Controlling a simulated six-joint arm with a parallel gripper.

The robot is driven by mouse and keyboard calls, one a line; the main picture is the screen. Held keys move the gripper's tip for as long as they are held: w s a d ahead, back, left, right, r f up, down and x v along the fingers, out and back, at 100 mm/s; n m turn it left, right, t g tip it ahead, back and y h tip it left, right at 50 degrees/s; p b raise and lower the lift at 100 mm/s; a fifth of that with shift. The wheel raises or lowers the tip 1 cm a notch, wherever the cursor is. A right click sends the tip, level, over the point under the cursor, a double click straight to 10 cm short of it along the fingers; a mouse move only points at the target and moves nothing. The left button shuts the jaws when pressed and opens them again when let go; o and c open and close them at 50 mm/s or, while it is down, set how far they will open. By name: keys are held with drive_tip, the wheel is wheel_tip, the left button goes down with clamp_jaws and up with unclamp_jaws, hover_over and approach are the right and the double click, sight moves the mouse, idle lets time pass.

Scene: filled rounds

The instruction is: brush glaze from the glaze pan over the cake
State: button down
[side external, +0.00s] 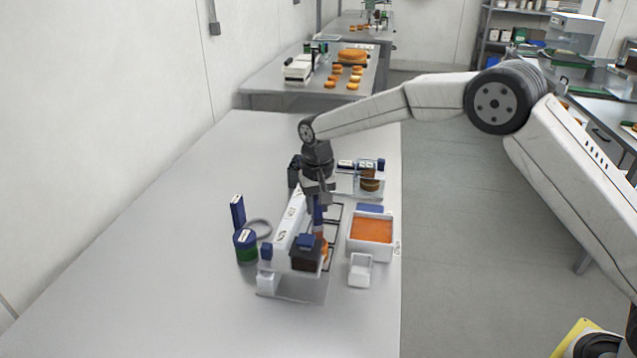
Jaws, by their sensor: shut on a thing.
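My gripper (318,198) points down over the table and is shut on a brush, whose blue handle (318,214) shows below the jaws. The brush's lower end is over or against an orange round (325,249), likely the cake; I cannot tell whether they touch. The round is mostly hidden behind a dark brown block with a blue top and a long white housing. The glaze pan (370,254), a white square tray filled with orange glaze, stands to the right of the brush, near the table's right edge.
The white housing (284,232) and brown block (306,262) crowd the brush. A small white box (360,270) stands before the pan. A blue-and-green tub (246,246) stands left. A brown layered round (370,180) sits behind the pan. The table's left side is clear.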

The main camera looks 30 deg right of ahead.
wheel_tip(320, 180, up, 8)
drive_tip(key=s+d, duration=0.1)
drive_tip(key=shift+s, duration=0.15)
idle(1.5)
drive_tip(key=shift+d, duration=0.1)
idle(0.4)
